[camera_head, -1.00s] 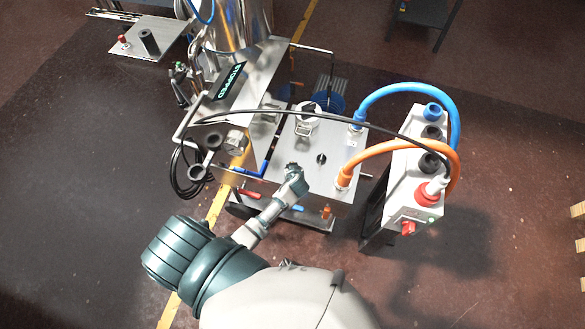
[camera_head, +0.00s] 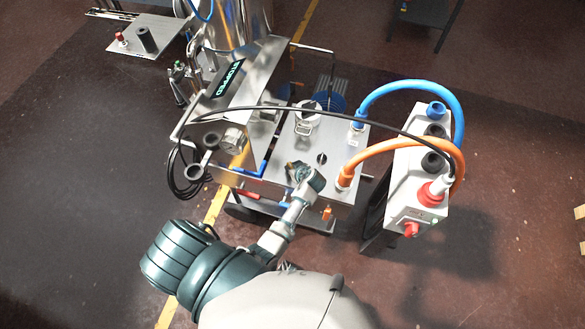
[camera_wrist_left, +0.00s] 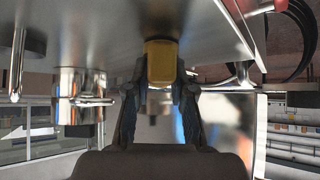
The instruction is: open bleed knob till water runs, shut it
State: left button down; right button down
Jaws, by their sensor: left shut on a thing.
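My left gripper (camera_head: 297,169) reaches over the near part of the steel cabinet top (camera_head: 335,138). In the left wrist view its two dark fingers (camera_wrist_left: 160,92) are shut on a small yellow knob (camera_wrist_left: 161,62), one finger on each side. It looks like the bleed knob, but I see no label. In the head view the gripper hides this knob. A small black knob (camera_head: 321,158) stands on the cabinet top just right of the gripper. I see no running water. My right gripper is not in view.
A blue hose (camera_head: 410,87) and an orange hose (camera_head: 395,148) arch from the cabinet to a grey box (camera_head: 418,165) at the right. A black cable (camera_head: 330,112) crosses above the cabinet top. A tilted display (camera_head: 229,78) reads STOPPED.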

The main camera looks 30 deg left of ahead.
pick_arm(q)
jog(key=shift+w+r, duration=0.1)
jog(key=shift+r, duration=0.05)
jog(key=c, duration=1)
grip_release()
jog(key=v, duration=1.2)
